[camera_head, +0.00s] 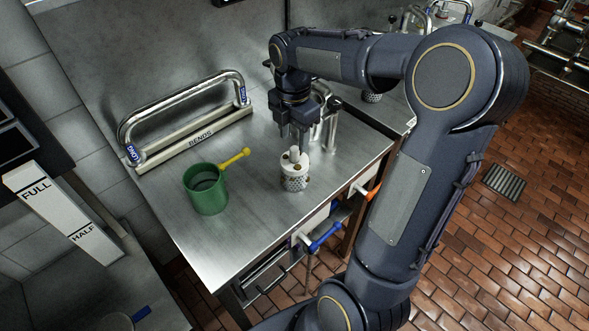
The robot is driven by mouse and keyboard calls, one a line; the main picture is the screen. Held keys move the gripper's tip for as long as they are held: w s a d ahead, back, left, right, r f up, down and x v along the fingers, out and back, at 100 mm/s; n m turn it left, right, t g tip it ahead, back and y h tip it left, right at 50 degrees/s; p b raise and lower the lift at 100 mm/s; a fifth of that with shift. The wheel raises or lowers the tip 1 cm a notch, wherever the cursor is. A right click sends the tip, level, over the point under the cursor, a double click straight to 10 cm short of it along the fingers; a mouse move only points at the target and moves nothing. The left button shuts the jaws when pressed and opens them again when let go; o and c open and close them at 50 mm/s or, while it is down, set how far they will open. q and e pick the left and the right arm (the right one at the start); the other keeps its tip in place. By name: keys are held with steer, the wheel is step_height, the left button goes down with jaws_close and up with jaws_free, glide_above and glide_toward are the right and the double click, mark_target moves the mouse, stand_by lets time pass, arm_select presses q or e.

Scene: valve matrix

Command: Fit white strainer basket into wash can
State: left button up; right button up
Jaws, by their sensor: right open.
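The white strainer basket (294,171) stands upright on the steel bench, with a perforated lower part and a small knob on top. The green wash can (207,189) stands to its left, with a yellow handle pointing right; its top is open and no basket shows in it. My right gripper (293,148) is right above the basket, pointing down, with its fingertips close around the knob. The fingers are apart; whether they touch the knob is too small to tell. My left gripper is not in view.
A metal fitting (328,125) stands behind the basket. Blue (325,237) and orange (372,190) valve handles stick out below the bench's front edge. The bench between can and basket is clear.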

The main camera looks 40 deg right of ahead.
mark_target(295, 148)
steer(key=f, duration=0.4)
steer(key=shift+s+a+f, duration=0.1)
steer(key=shift+s+f, duration=0.05)
steer(key=shift+s, duration=0.15)
steer(key=shift+c, duration=0.5)
jaws_close()
